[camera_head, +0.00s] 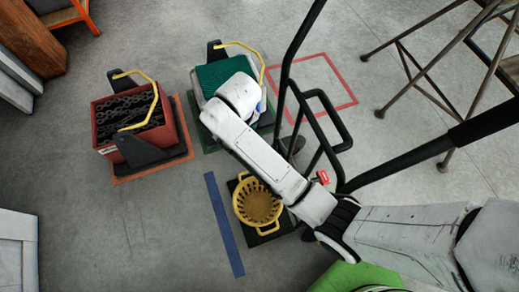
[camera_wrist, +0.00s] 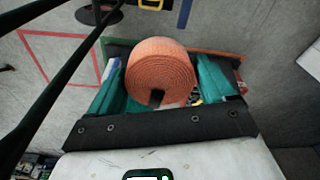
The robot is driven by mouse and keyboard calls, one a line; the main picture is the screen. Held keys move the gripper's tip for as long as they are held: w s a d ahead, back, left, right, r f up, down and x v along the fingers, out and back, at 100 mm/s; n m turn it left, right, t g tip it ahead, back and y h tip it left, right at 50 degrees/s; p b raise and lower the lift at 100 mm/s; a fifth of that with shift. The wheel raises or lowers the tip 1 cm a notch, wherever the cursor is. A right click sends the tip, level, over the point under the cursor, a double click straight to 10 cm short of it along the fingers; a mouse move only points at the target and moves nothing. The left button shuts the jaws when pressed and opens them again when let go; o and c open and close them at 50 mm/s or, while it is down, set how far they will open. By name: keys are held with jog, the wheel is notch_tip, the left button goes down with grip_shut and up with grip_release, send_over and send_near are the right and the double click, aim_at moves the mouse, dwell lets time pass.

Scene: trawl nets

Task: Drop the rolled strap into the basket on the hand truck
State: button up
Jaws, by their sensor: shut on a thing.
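The rolled strap is an orange coil (camera_wrist: 160,68) in the wrist view, held between the fingers of my gripper (camera_wrist: 160,88). The gripper is shut on it. In the head view my arm hides the strap, and my gripper (camera_head: 243,97) is over the green-topped crate (camera_head: 212,78). The yellow slatted basket (camera_head: 246,190) stands nearer the bottom of the head view, on the black base plate of the hand truck (camera_head: 334,120). The basket is apart from my gripper and its visible interior looks empty.
A red crate (camera_head: 105,135) with dark contents and a yellow handle stands at the left. The hand truck's black frame rises to the right of my arm. A brown metal-legged stand (camera_head: 425,70) is at upper right. Floor left of the blue strip (camera_head: 223,225) is clear.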

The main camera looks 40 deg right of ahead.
jog(key=w+d+f+b, duration=0.1)
jog(key=w+f+b, duration=0.1)
jog(key=f+b, duration=1.1)
jog(key=w+f+b, duration=0.3)
jog(key=f+b, duration=1)
jog(key=f, duration=0.1)
jog(key=s+f+b, duration=0.5)
jog(key=s+f, duration=0.1)
jog(key=f, duration=0.7)
jog(key=s+f+n+b, duration=0.1)
jog(key=s+f+b, duration=0.4)
jog(key=f, duration=0.9)
jog(key=shift+s+f, duration=0.15)
jog(key=shift+s, duration=0.7)
jog(key=o, duration=1)
